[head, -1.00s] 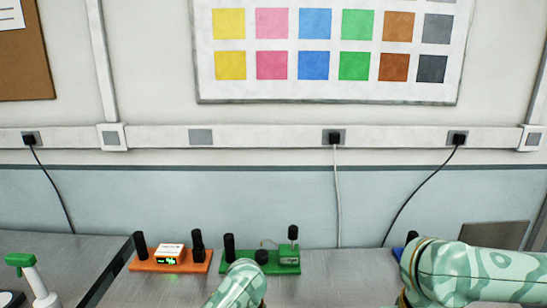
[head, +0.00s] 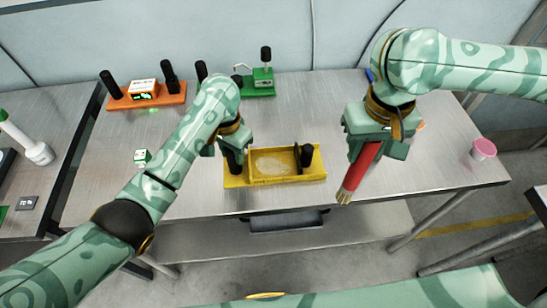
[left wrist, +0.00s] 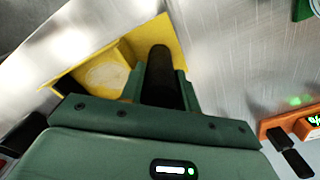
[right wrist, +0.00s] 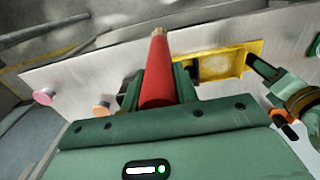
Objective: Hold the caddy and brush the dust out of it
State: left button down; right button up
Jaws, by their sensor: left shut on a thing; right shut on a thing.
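The yellow caddy (head: 275,181) sits near the front edge of the metal table, with a pale dusty patch (head: 272,163) on its floor and a black post (head: 307,155) at its right end. My left gripper (head: 232,160) is shut on the black post at the caddy's left end; this post (left wrist: 160,75) shows between the fingers in the left wrist view. My right gripper (head: 368,150) is shut on the red brush (head: 358,172), right of the caddy and apart from it. The brush's bristles (head: 344,197) point down. The red handle (right wrist: 158,75) also fills the right wrist view's jaws.
An orange module (head: 148,98) and a green module (head: 258,90) stand at the back. A small green-and-white block (head: 142,157) lies left of my left arm. A pink cup (head: 484,149) stands at the right edge. The table between caddy and brush is clear.

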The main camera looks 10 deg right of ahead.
grip_shut()
jog(key=shift+a, duration=0.2)
jog(key=w+a+r+m, duration=0.2)
jog(key=w+a, duration=1)
jog(key=w, duration=0.1)
jog(key=shift+m, duration=0.5)
jog(key=shift+w+d+f, duration=0.15)
jog(key=shift+w+f, duration=0.3)
jog(key=shift+f, duration=0.4)
jog(key=shift+w+d+f, duration=0.2)
jog(key=shift+w+f, duration=0.2)
jog(key=shift+f, duration=0.4)
jog(key=shift+w+d+f, duration=0.15)
jog(key=shift+w+f, duration=0.3)
jog(key=shift+f, duration=0.4)
jog(key=shift+f, duration=0.75)
jog(key=shift+a, duration=0.1)
